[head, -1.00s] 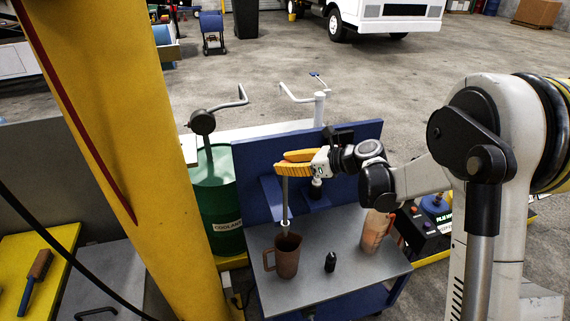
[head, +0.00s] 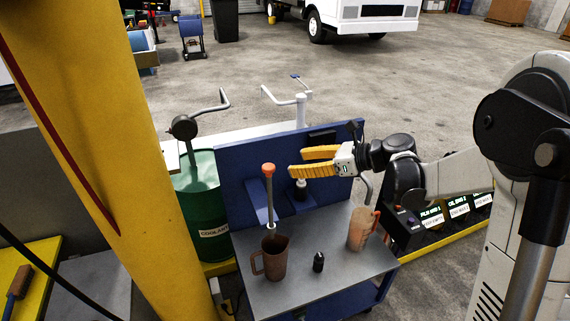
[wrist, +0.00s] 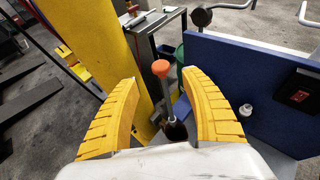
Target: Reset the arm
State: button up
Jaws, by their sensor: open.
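My gripper (head: 303,163) has yellow fingers spread open with nothing between them. It is above the cart, to the right of an orange-capped rod (head: 269,197). The rod stands in a brown mug (head: 271,257) on the grey cart top, leaning slightly. In the wrist view the orange cap (wrist: 161,68) shows beyond and between the open fingers (wrist: 166,92), apart from them. The mug shows only partly there.
A small black bottle (head: 318,262) and a brownish pitcher (head: 362,228) stand on the cart top (head: 330,285). A blue back panel (head: 237,170) rises behind. A green coolant drum (head: 202,215) and a yellow post (head: 110,150) are to the left.

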jog(key=shift+s+d+r, duration=0.25)
jog(key=shift+d, duration=0.25)
jog(key=shift+s, duration=0.1)
jog(key=s+d+n+h, duration=0.2)
jog(key=s+n+h, duration=0.2)
jog(key=s+n, duration=0.4)
jog(key=s+d+n+h, duration=0.3)
jog(key=s+n+h, duration=0.1)
jog(key=s+n, duration=0.4)
jog(key=s+d+f+n+h, duration=0.1)
jog(key=s+d+n+h, duration=0.2)
jog(key=s+n, duration=0.4)
jog(key=s, duration=0.3)
jog(key=shift+s+d+n+t+h+b, duration=0.25)
jog(key=shift+s+n+t+h+b, duration=0.05)
jog(key=shift+s+n+h+b, duration=0.1)
jog(key=shift+f, duration=0.15)
